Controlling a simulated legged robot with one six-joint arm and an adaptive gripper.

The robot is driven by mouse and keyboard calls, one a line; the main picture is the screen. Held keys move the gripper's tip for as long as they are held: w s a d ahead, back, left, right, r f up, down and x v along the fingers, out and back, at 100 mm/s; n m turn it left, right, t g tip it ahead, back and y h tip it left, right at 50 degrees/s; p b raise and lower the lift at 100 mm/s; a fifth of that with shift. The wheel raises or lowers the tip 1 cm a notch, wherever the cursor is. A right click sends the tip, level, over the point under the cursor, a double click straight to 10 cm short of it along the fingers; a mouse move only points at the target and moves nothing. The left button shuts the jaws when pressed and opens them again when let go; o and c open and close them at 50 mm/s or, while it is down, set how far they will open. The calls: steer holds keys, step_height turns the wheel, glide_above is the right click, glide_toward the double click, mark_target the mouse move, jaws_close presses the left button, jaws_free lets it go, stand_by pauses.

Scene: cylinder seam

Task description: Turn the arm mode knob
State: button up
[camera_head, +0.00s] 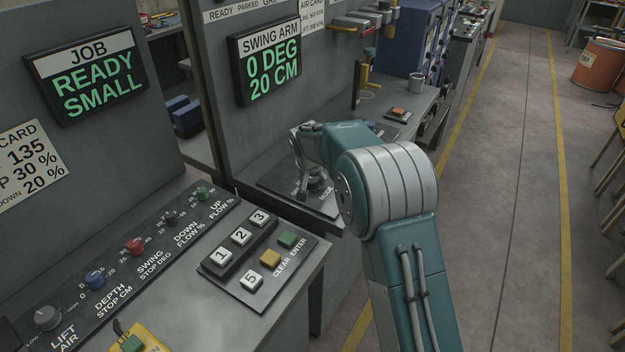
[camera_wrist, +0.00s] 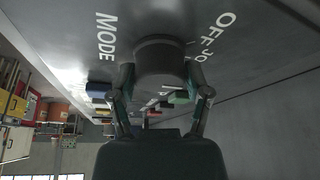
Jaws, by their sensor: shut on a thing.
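The arm mode knob (camera_wrist: 161,62) is a dark round knob on a grey panel (camera_wrist: 62,28) in the wrist view. The word MODE stands to its left and OFF to its right. My gripper (camera_wrist: 161,82) is shut on the knob, one finger on each side. Some of the panel's lettering behind the fingers is hidden. In the head view my gripper (camera_head: 314,184) is down at the dark panel (camera_head: 275,182) below the swing arm display, and the knob is mostly hidden there. Which setting the knob points to cannot be told.
A front console (camera_head: 215,325) carries coloured knobs and a keypad (camera_head: 250,262). Displays read JOB READY SMALL (camera_head: 90,72) and SWING ARM 0 DEG 20 CM (camera_head: 270,65). A grey mug (camera_head: 416,83) stands on the bench behind. The floor aisle (camera_head: 510,200) at right is clear.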

steer(key=shift+s+f, duration=0.2)
steer(key=shift+f, duration=0.1)
steer(key=o, duration=1.2)
steer(key=shift+a, duration=0.1)
steer(key=shift+w+r, duration=0.1)
steer(key=shift+r, duration=0.15)
steer(key=shift+r, duration=0.2)
steer(key=v, duration=1.1)
steer(key=shift+a+r, duration=0.15)
